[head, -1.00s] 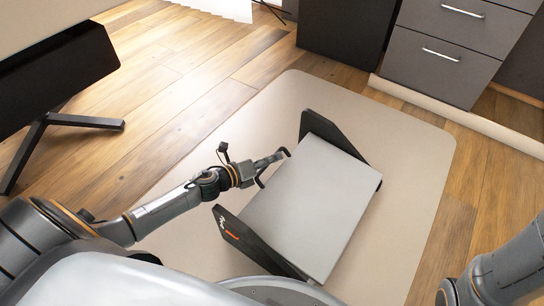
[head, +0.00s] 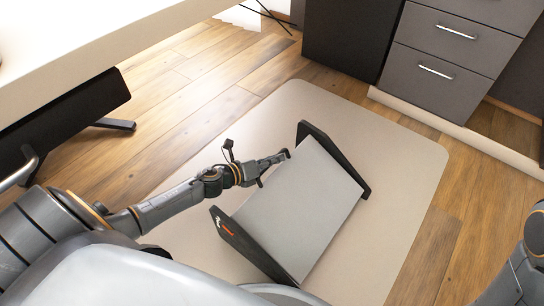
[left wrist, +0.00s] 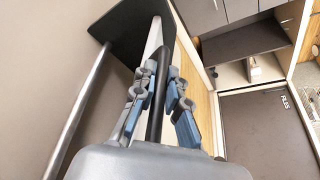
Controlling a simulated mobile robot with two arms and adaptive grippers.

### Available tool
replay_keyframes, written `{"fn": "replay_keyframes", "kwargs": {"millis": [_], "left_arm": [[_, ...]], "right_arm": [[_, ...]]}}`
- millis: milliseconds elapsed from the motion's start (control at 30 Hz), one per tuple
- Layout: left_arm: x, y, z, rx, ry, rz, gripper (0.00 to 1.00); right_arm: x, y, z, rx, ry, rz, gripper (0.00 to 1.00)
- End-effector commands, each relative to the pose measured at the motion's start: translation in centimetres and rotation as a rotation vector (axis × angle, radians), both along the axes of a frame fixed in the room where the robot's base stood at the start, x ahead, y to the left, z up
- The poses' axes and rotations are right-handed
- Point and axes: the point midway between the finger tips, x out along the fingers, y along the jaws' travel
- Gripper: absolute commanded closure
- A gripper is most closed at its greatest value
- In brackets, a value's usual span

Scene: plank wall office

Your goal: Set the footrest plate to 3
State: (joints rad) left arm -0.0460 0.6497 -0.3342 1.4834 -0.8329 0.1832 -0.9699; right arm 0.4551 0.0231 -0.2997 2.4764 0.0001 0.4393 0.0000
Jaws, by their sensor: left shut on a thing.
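The footrest on the floor has a grey plate (head: 300,210) between two black side panels. The near panel (head: 240,243) carries a small orange mark, and the far panel (head: 335,155) stands toward the cabinets. The plate is tilted between them. My left gripper (head: 275,162) is at the plate's left edge, near the far panel. In the left wrist view its blue-padded fingers (left wrist: 160,105) are shut around a dark bar (left wrist: 158,90) along that edge. A thin metal rod (left wrist: 78,112) runs beside it. No position numbers are readable. My right gripper is out of view.
The footrest stands on a beige mat (head: 405,165) over wooden flooring. A grey drawer cabinet (head: 440,70) and a dark panel (head: 350,38) stand behind. A pale desktop (head: 80,50) overhangs at the upper left, with a black furniture part (head: 65,115) below. The mat right of the footrest is clear.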

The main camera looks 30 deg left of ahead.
Motion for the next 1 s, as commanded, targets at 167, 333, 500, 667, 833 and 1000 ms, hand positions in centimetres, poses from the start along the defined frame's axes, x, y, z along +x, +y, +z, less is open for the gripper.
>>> {"fn": "replay_keyframes", "kwargs": {"millis": [167, 333, 500, 667, 833, 1000], "left_arm": [[-0.1, -0.4, 0.3, -0.003, -0.002, -0.007, 1.00], [-0.1, -0.5, 0.3, -0.004, -0.003, -0.008, 1.00], [-0.1, -0.4, 0.3, -0.003, -0.002, -0.008, 0.64], [0.0, -0.3, 0.2, -0.001, -0.002, -0.005, 0.64], [-0.3, -0.1, 0.2, -0.001, -0.001, -0.003, 0.64], [-2.2, 0.7, 0.7, 0.001, 0.001, -0.003, 0.64]], "right_arm": [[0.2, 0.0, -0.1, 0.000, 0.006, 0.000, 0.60], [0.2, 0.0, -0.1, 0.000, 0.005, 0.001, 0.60], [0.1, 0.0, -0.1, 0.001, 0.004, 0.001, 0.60], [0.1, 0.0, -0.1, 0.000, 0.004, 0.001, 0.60], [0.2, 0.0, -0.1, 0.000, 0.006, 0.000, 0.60], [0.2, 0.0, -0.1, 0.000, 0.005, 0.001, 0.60]]}}
